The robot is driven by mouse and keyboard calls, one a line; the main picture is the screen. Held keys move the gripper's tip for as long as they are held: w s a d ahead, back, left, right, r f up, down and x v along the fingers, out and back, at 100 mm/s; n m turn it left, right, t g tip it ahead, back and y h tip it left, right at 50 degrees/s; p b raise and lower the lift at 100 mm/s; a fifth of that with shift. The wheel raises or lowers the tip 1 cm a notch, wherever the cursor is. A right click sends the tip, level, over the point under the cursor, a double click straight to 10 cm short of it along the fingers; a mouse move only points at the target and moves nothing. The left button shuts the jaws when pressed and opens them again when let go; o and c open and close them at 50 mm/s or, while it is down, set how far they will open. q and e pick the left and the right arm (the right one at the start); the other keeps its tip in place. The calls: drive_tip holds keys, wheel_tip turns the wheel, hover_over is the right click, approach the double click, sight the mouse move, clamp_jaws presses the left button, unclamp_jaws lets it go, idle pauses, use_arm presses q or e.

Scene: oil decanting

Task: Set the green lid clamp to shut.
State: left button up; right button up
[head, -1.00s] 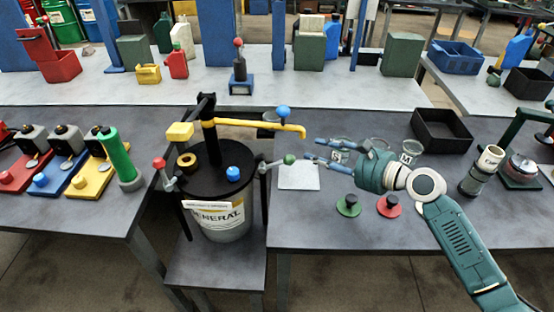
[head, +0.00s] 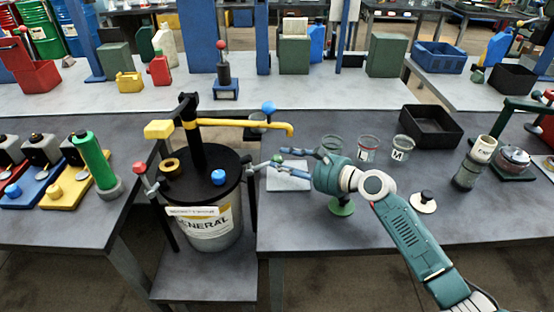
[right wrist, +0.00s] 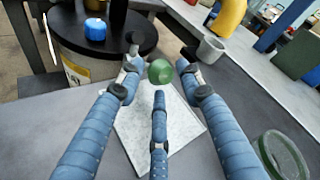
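The green lid clamp's round green knob (head: 277,159) stands out to the right of the black drum lid (head: 200,185) on a grey lever. The knob also shows in the right wrist view (right wrist: 160,71). My right gripper (head: 279,157) is at the knob, coming from the right. In the right wrist view its blue fingers (right wrist: 160,85) are spread, two at the sides and one below, with the knob between their tips. I cannot tell whether any finger touches it. The red-knobbed clamp (head: 139,168) is on the lid's left side. My left gripper is not in view.
A yellow pump spout (head: 245,123) with a blue knob (head: 268,107) reaches over the lid's right side. A white pad (head: 289,182) lies beneath my fingers. Glass beakers (head: 368,149) and a black tray (head: 430,126) stand to the right.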

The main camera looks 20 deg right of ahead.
drive_tip(key=shift+x, duration=1.65)
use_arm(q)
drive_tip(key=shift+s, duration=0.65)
